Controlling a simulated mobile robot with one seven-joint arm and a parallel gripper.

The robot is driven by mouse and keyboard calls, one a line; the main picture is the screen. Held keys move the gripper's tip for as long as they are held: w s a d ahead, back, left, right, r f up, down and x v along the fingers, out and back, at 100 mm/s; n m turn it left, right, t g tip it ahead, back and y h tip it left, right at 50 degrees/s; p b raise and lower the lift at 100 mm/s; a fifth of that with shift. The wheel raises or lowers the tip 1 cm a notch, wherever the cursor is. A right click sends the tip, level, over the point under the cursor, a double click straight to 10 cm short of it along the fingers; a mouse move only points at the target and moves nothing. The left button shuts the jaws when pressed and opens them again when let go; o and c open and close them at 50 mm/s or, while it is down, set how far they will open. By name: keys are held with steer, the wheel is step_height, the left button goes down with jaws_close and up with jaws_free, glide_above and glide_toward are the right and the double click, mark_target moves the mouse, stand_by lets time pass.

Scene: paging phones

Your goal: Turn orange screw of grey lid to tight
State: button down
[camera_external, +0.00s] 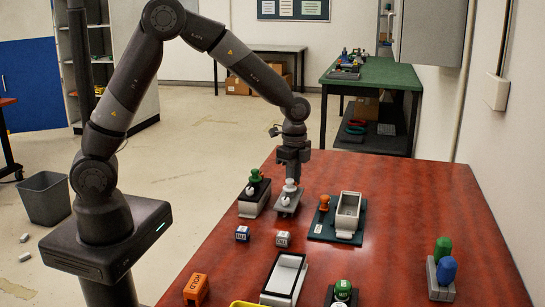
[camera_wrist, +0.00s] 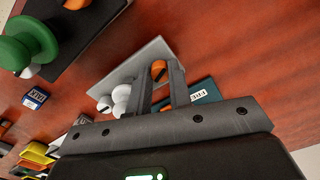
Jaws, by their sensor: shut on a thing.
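The grey lid (camera_external: 287,208) with white knobs lies on the red-brown table, and it also shows in the wrist view (camera_wrist: 135,66). My gripper (camera_external: 291,177) points straight down over the far end of the lid. In the wrist view its two fingers (camera_wrist: 160,82) are closed around the orange screw (camera_wrist: 158,69), which has a dark slot. The screw's far side and the exact finger contact are partly hidden. In the external view my gripper hides the screw.
A box with a black lid and green knob (camera_external: 255,178) stands close on the left. An open grey-white box (camera_external: 347,214) stands on a dark green tray (camera_external: 322,232) to the right, beside an orange knob (camera_external: 324,201). Small blue and white cubes (camera_external: 242,233) lie nearer the camera.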

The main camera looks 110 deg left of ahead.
steer(key=shift+m, duration=2.2)
steer(key=c, duration=1.3)
jaws_free()
step_height(320, 180, up, 11)
steer(key=shift+f, duration=0.15)
